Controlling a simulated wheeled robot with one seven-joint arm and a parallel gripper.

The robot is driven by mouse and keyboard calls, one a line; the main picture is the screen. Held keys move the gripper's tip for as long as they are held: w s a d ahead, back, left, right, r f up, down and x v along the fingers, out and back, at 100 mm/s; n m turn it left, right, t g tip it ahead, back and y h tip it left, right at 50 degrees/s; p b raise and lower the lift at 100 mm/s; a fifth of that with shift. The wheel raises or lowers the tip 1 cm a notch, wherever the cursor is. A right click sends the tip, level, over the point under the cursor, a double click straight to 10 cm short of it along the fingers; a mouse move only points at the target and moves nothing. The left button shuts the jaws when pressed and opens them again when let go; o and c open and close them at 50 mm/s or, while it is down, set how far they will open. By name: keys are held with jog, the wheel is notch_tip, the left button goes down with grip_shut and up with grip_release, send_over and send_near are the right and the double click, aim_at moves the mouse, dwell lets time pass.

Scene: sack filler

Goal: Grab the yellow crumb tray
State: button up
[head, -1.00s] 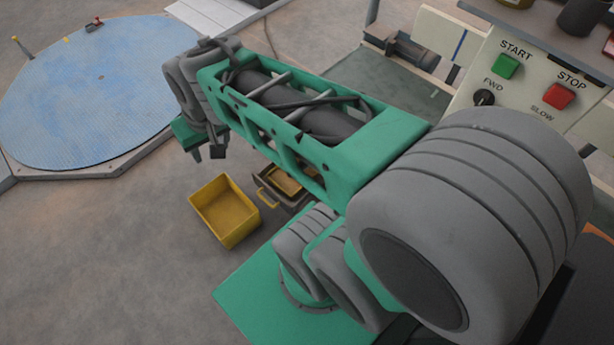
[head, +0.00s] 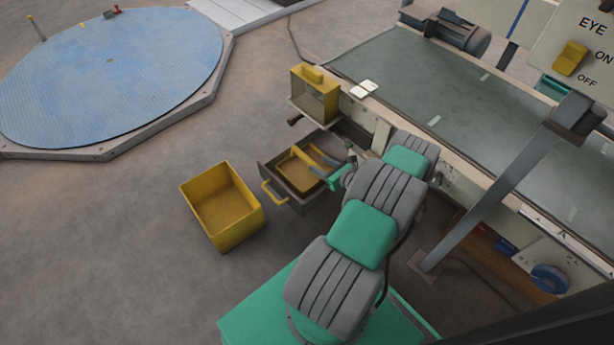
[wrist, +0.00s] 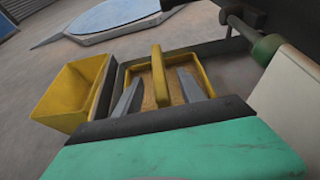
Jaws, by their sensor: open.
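The yellow crumb tray (head: 300,170) sits inside an open grey drawer (head: 267,168) low on the machine's side. In the wrist view the tray (wrist: 200,78) has a yellow rim, a brown crumb-like filling and a yellow bar handle (wrist: 160,77) across its middle. My gripper (wrist: 155,90) is open, with one finger on each side of the handle, apart from it as far as I can see. In the head view my gripper (head: 322,170) is over the right part of the tray, its tips partly hidden.
An open yellow bin (head: 226,205) stands on the floor left of the drawer. The drawer has a yellow handle (head: 270,192) at its front. A yellow box (head: 315,95) is mounted above, beside the conveyor (head: 400,80). Floor at the left is clear up to the blue turntable (head: 110,70).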

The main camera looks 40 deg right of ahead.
aim_at(312, 163)
jog(key=x, duration=0.2)
jog(key=b+x, duration=0.1)
jog(key=x, duration=0.1)
jog(key=b+x, duration=0.1)
jog(key=x, duration=0.2)
jog(key=shift+s+a+f, duration=0.15)
jog(key=shift+a+f, duration=0.05)
jog(key=shift+f, duration=0.05)
grip_shut()
dwell(1.0)
